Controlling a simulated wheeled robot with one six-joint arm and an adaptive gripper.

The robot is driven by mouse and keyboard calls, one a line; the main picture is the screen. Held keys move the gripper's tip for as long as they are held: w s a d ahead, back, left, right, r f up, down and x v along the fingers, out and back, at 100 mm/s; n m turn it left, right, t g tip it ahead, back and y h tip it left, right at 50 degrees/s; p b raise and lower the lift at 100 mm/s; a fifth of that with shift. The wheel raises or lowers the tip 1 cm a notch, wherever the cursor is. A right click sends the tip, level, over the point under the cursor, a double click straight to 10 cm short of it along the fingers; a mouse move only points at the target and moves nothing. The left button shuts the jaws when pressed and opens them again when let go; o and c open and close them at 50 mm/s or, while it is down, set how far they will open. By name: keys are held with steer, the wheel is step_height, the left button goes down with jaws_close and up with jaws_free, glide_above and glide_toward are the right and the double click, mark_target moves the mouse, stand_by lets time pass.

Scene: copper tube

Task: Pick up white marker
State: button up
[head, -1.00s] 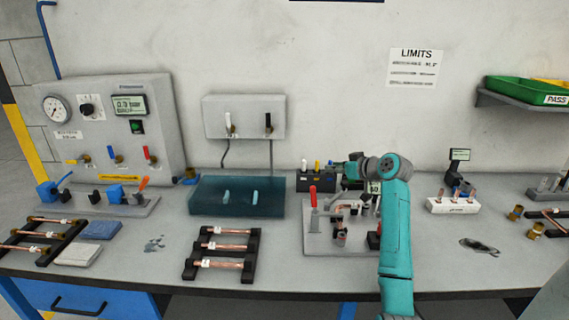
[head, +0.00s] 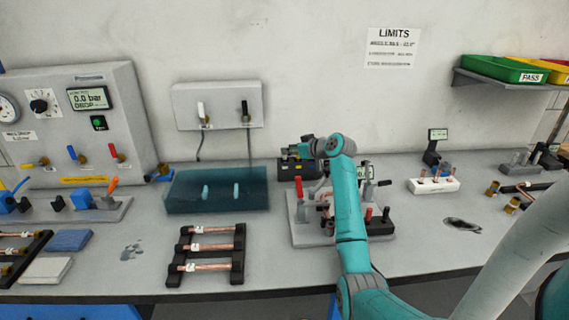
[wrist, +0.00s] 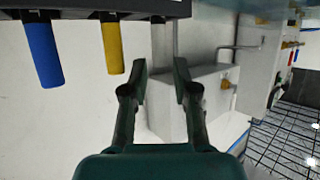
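The white marker (wrist: 162,42) shows in the wrist view, standing in a dark holder (wrist: 60,11) beside a yellow marker (wrist: 112,48) and a blue marker (wrist: 43,52). My gripper (wrist: 161,70) is open, and its two fingertips lie on either side of the white marker's free end in the picture. I cannot tell the gap in depth. In the head view my gripper (head: 292,152) is at the holder (head: 297,171) by the back wall and hides most of the markers.
A blue translucent bath (head: 217,190) stands left of the holder. A grey fixture plate (head: 300,232) with clamps lies in front, under my arm. A rack of copper tubes (head: 207,262) is at front left. A white block (head: 433,185) stands to the right.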

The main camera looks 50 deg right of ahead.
steer(key=shift+x, duration=1.75)
steer(key=shift+f, duration=0.1)
jaws_close()
